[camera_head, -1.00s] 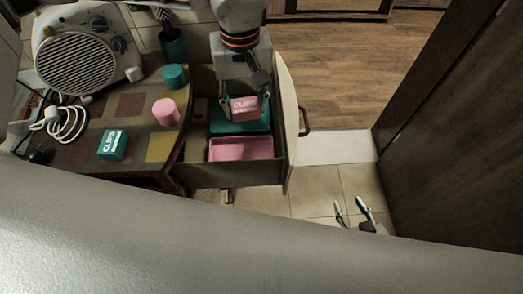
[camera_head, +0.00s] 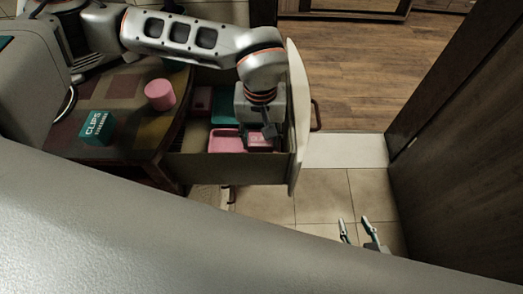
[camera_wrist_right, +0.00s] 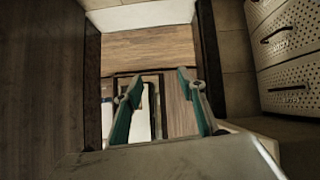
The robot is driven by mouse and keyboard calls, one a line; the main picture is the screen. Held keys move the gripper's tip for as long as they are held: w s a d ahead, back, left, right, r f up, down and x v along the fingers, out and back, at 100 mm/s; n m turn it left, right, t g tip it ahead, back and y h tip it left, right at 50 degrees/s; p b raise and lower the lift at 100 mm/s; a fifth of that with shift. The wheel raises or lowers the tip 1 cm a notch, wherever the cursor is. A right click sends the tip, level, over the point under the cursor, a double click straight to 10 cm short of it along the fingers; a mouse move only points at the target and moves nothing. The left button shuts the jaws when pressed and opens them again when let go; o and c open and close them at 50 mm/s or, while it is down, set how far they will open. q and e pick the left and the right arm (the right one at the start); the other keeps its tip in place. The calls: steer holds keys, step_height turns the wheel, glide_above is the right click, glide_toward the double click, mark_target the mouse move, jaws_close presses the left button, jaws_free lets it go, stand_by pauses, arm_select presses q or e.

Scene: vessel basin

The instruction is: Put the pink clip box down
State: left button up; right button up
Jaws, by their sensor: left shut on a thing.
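The pink clip box (camera_head: 258,143) is in the open drawer, at the right end of the pink tray (camera_head: 224,142). My left gripper (camera_head: 257,136) reaches down from above and is shut on it. The gripper hides much of the box, and I cannot tell whether the box touches the tray floor. My right gripper (camera_head: 360,234) is open and empty, low over the tiled floor, away from the drawer. Its two teal fingers also show apart in the right wrist view (camera_wrist_right: 164,108).
A teal tray (camera_head: 222,119) lies behind the pink one. The table left of the drawer holds a teal clips box (camera_head: 98,128) and a pink cylinder (camera_head: 160,94). The drawer front (camera_head: 297,120) stands at the right, with tiled floor beyond.

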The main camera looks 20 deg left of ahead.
mark_target(261, 149)
arm_select(q)
steer(key=shift+f, duration=0.5)
step_height(261, 149, down, 4)
steer(key=shift+r+b, duration=0.1)
steer(key=shift+b, duration=1.1)
steer(key=shift+f, duration=0.2)
steer(key=shift+r, duration=0.2)
steer(key=shift+f, duration=0.1)
steer(key=o, duration=0.8)
step_height(261, 149, up, 11)
steer(key=p, duration=0.6)
steer(key=shift+r+p, duration=0.35)
steer(key=shift+r, duration=0.25)
arm_select(e)
steer(key=r, duration=0.2)
steer(key=w+r, duration=0.1)
steer(key=r, duration=0.2)
steer(key=shift+w+r, duration=0.15)
steer(key=shift+r, duration=0.05)
